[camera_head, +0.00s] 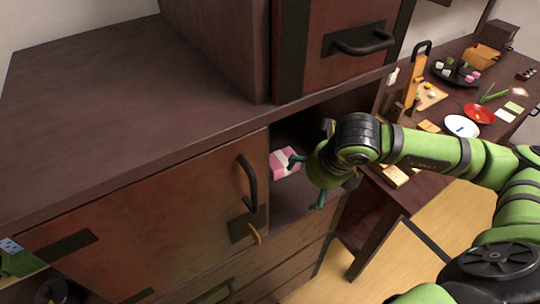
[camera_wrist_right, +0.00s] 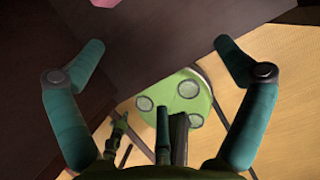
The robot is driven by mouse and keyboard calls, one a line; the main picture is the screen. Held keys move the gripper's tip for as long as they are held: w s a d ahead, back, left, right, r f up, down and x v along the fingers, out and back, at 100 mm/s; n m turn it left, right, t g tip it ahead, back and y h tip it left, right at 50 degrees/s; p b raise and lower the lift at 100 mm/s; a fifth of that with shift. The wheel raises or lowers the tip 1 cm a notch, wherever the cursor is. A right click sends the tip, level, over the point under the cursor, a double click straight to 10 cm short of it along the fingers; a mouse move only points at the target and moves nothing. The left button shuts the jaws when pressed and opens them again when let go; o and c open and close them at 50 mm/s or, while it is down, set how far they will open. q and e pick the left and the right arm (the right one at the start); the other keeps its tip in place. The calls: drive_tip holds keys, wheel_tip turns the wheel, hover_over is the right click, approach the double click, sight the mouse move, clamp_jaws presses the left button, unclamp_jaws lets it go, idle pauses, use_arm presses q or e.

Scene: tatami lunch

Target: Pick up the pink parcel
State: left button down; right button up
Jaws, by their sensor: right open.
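The pink parcel (camera_head: 284,163), pink with a pale band, lies in the dark open compartment of the wooden cabinet, just right of the closed door panel. My right gripper (camera_head: 308,181) is open and empty at the compartment's mouth, right of the parcel. One teal finger overlaps the parcel's right edge in the head view; I cannot tell whether they touch. In the right wrist view the spread fingers (camera_wrist_right: 162,47) have nothing between them, and a pink bit of the parcel (camera_wrist_right: 105,3) shows at the top edge. I do not make out my left gripper.
The cabinet door (camera_head: 150,215) has a dark handle (camera_head: 248,182). An upper cabinet (camera_head: 330,40) stands on the bare top. My right arm hides part of the compartment. At right, a table holds a red plate (camera_head: 479,114), a white plate (camera_head: 461,126) and a dark tray (camera_head: 455,76).

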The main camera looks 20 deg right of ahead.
sight(283, 159)
drive_tip(key=w, duration=0.1)
drive_tip(key=w+p, duration=0.1)
drive_tip(key=w, duration=0.1)
drive_tip(key=w+p, duration=0.1)
drive_tip(key=w, duration=0.1)
drive_tip(key=shift+a+r, duration=0.1)
drive_tip(key=shift+r, duration=0.2)
drive_tip(key=w+p, duration=0.1)
drive_tip(key=w, duration=0.2)
drive_tip(key=shift+a, duration=0.2)
drive_tip(key=shift+w+f+p, duration=0.2)
drive_tip(key=shift+w+p, duration=0.1)
drive_tip(key=shift+w, duration=0.9)
drive_tip(key=shift+w+f, duration=0.15)
drive_tip(key=shift+f, duration=0.05)
drive_tip(key=p+x, duration=0.1)
drive_tip(key=x, duration=0.2)
drive_tip(key=shift+w+f, duration=0.1)
drive_tip(key=shift+f, duration=0.15)
drive_tip(key=shift+w+f, duration=0.2)
drive_tip(key=shift+f, duration=0.35)
use_arm(q)
drive_tip(key=s+d+r, duration=0.2)
drive_tip(key=s+r, duration=0.2)
drive_tip(key=shift+r+g, duration=0.3)
drive_tip(key=shift+r, duration=0.1)
use_arm(e)
drive_tip(key=c, duration=1.2)
